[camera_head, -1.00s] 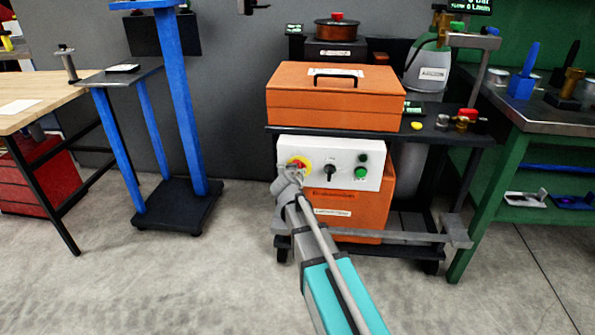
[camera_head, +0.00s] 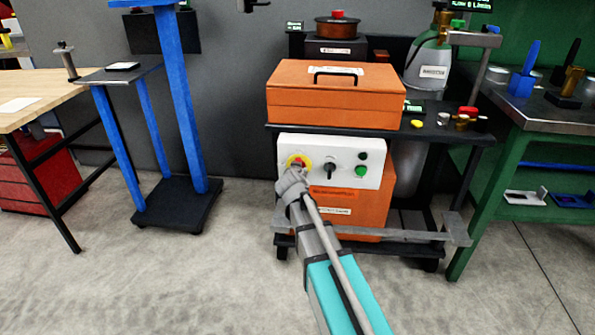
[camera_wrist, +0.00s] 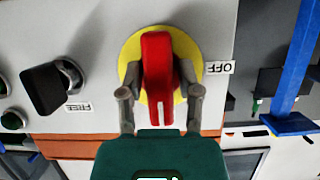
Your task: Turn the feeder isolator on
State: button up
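The feeder isolator is a red handle (camera_wrist: 157,70) on a yellow disc (camera_wrist: 128,58) on a white control panel (camera_head: 345,152). In the head view its yellow disc (camera_head: 298,161) shows at the panel's left end, partly hidden by my gripper. In the wrist view an OFF label (camera_wrist: 220,67) stands beside the disc, and the handle lies upright in the picture. My gripper (camera_wrist: 160,97) is open, with one finger on each side of the handle's lower part. I cannot tell whether the fingers touch it. In the head view my gripper (camera_head: 291,181) is in front of the isolator.
A black selector knob (camera_wrist: 45,90) marked FREE sits beside the isolator, with green buttons (camera_head: 361,171) beyond it. An orange toolbox (camera_head: 335,95) sits on the cart shelf above the panel. A blue stand (camera_head: 180,110) is at left. Floor in front is clear.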

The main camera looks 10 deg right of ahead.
jog(key=shift+o, duration=0.6)
